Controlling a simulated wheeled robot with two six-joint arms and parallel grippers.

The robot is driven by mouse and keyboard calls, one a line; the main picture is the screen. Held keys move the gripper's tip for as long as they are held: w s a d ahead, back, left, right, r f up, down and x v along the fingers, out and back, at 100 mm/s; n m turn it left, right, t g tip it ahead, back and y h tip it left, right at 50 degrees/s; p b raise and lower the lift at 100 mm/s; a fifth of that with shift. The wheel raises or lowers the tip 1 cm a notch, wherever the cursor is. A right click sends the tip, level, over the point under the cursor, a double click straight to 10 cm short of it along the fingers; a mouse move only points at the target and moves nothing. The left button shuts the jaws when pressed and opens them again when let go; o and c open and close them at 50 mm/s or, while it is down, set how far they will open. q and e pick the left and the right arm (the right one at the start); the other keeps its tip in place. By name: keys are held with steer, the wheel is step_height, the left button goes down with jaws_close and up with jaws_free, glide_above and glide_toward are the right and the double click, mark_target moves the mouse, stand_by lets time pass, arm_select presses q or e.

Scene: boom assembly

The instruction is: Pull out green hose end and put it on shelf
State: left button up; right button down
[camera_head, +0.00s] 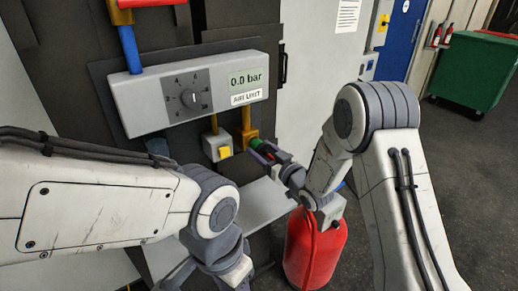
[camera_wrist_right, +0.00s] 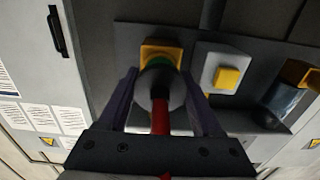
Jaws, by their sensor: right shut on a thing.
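The green hose end (camera_head: 258,143) sits at the yellow fitting (camera_head: 246,128) on the right below the air unit. My right gripper (camera_head: 268,151) is shut on it. The hose end appears to be still in the socket. The grey shelf (camera_head: 250,208) lies below, partly hidden by my left arm. My left gripper is at the bottom edge, its fingers not clear.
The air unit (camera_head: 160,104) has a knob and a 0.0 bar display. A yellow button (camera_head: 225,151) is left of the fitting. A red cylinder (camera_head: 315,250) stands below my right arm. A green bin (camera_head: 475,70) is far right.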

mark_target(268, 155)
steer(key=shift+b+v, duration=0.65)
steer(key=shift+v, duration=1.9)
